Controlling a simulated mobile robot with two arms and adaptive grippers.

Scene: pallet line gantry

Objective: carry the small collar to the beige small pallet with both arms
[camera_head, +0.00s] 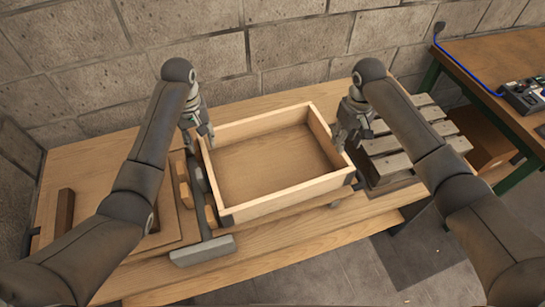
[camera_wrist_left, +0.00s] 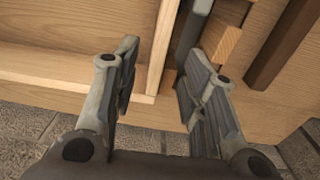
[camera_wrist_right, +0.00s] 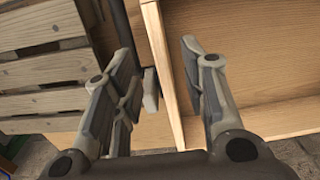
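The small collar (camera_head: 285,197) is an open wooden frame lying on the wooden table, with bare wood showing inside it. The beige small pallet (camera_head: 412,143), slatted and weathered, stands just right of the collar. My left gripper (camera_head: 200,133) is at the collar's left wall; in the left wrist view its open fingers (camera_wrist_left: 160,70) stand either side of that wall (camera_wrist_left: 163,40). My right gripper (camera_head: 348,132) is at the right wall; in the right wrist view its open fingers (camera_wrist_right: 158,65) stand either side of it (camera_wrist_right: 165,75). I see gaps between fingers and walls.
A grey T-shaped bar (camera_head: 203,249) and small wooden blocks (camera_head: 184,188) lie close along the collar's left side. A stone block wall (camera_head: 290,45) rises behind. A second table (camera_head: 500,65) with a device (camera_head: 525,95) stands at the right.

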